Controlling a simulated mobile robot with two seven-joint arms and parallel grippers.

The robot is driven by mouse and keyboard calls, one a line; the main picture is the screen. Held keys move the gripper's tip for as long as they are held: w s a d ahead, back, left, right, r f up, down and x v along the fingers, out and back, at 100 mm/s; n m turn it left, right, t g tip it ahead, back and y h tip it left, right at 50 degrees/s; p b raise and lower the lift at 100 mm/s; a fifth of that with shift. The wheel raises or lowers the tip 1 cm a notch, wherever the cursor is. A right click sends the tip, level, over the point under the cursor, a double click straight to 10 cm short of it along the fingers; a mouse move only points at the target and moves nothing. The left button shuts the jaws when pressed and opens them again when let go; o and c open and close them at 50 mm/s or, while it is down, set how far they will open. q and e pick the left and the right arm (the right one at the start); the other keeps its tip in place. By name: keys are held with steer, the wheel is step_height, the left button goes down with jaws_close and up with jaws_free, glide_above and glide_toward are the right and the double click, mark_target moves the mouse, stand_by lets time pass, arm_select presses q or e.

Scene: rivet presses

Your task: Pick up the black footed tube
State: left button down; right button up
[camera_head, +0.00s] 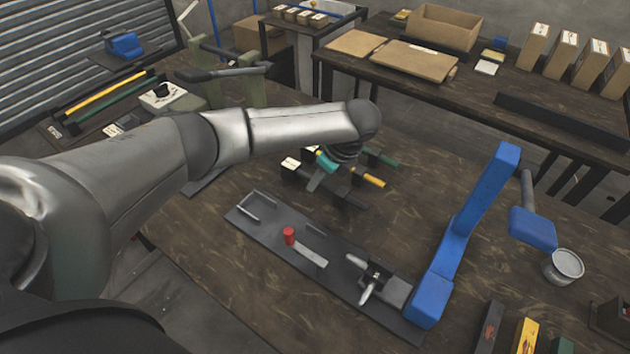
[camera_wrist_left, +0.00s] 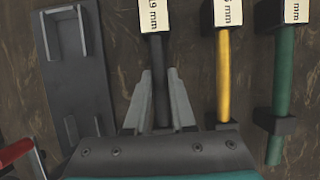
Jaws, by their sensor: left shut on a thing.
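The black footed tube (camera_wrist_left: 157,65) has a white label at its far end in the wrist view, partly reading "9 mm". My left gripper (camera_wrist_left: 160,100) is shut on it, with one finger along each side. In the head view the black tube (camera_head: 342,193) is low over the wooden table, and my left gripper (camera_head: 318,182) is partly hidden behind my wrist. I cannot tell whether the tube touches the table. A yellow tube (camera_wrist_left: 223,75) and a green tube (camera_wrist_left: 283,75) lie beside it on the right in the wrist view.
A dark fixture plate (camera_head: 335,285) with a red knob (camera_head: 289,236) lies in front of the tubes. A blue press (camera_head: 470,225) stands at its right end, near a metal can (camera_head: 563,267). Another table with boxes (camera_head: 445,28) is behind.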

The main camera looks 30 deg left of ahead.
steer(key=shift+d, duration=0.4)
